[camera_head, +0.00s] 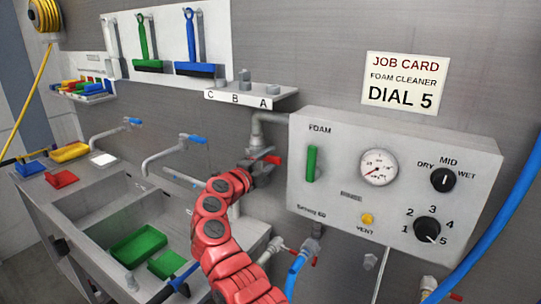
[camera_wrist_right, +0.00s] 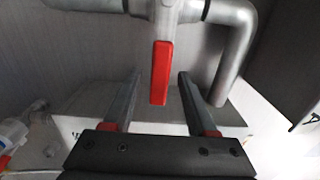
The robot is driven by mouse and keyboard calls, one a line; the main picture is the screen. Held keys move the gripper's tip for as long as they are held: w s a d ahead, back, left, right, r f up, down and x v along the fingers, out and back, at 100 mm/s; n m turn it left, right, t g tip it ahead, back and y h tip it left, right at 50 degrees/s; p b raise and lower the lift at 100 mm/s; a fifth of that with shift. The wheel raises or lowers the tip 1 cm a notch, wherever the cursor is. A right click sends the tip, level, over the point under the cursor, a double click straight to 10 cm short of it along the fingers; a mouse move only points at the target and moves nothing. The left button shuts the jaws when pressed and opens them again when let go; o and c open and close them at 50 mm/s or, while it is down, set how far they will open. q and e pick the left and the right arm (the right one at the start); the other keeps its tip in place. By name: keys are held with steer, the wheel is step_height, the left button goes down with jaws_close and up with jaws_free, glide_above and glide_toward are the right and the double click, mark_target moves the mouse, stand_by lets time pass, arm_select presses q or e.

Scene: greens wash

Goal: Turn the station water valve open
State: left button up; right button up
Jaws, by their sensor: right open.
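The station water valve has a red lever (camera_head: 273,159) on a grey pipe (camera_head: 268,118) to the left of the foam control box. In the right wrist view the red lever (camera_wrist_right: 162,72) hangs from the valve body and points toward my gripper. My right gripper (camera_head: 262,170) is at the valve, at the end of the red arm. Its two fingers (camera_wrist_right: 159,82) are apart, one on each side of the lever, with gaps showing on both sides. The head view partly hides the fingers behind the wrist. My left gripper is not in view.
The foam control box (camera_head: 455,155) with gauge and dials stands close on the right. A shelf marked C, B, A (camera_head: 225,96) is above the valve. A sink (camera_head: 105,215) with green trays lies left. A blue hose (camera_head: 500,220) hangs at far right.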

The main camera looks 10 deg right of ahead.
steer(key=shift+w+d, duration=0.4)
steer(key=shift+d, duration=0.05)
jaws_close()
stand_by(1.2)
